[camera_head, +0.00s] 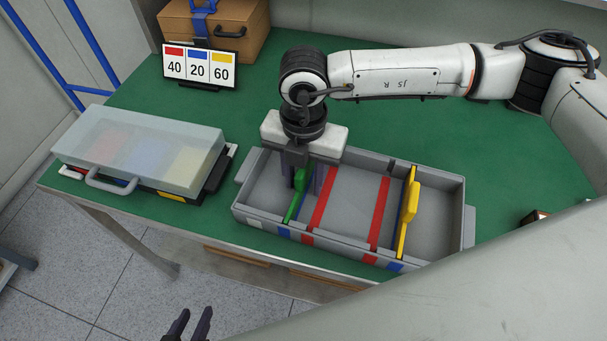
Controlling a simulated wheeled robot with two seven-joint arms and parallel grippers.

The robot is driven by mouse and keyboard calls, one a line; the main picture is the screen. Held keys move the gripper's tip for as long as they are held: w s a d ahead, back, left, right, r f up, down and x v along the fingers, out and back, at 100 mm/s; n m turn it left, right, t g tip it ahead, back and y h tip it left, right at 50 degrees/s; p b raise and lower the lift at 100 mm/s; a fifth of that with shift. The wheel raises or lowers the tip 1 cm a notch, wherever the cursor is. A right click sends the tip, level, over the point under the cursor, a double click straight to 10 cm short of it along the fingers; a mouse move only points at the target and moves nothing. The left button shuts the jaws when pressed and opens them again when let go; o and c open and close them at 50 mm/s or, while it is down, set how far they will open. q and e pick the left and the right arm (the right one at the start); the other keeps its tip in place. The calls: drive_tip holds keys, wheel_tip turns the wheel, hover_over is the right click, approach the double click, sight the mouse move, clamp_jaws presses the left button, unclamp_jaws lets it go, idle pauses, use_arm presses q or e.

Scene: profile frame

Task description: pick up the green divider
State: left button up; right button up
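The green divider (291,207) stands upright across the grey box (345,246), in its left part, with a green handle at its top. My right gripper (304,178) points down into the box at this handle. Its fingers look apart, one on each side of the handle, and I see no clear grip on it. The gripper hides part of the handle and the upper divider. My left gripper (189,324) shows only its two dark fingertips at the bottom edge; they are apart and empty, well away from the box.
Red strips (379,213) and a yellow divider (406,222) with a handle cross the box farther right. A clear-lidded case (140,150) sits at left on the green table (250,105). A sign (200,66) reads 40, 20, 60 before a brown case (230,22).

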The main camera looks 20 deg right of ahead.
drive_tip(key=shift+f, duration=0.1)
drive_tip(key=shift+c, duration=0.4)
clamp_jaws()
wheel_tip(320, 180, up, 10)
drive_tip(key=shift+r+b, duration=0.1)
drive_tip(key=shift+b, duration=0.4)
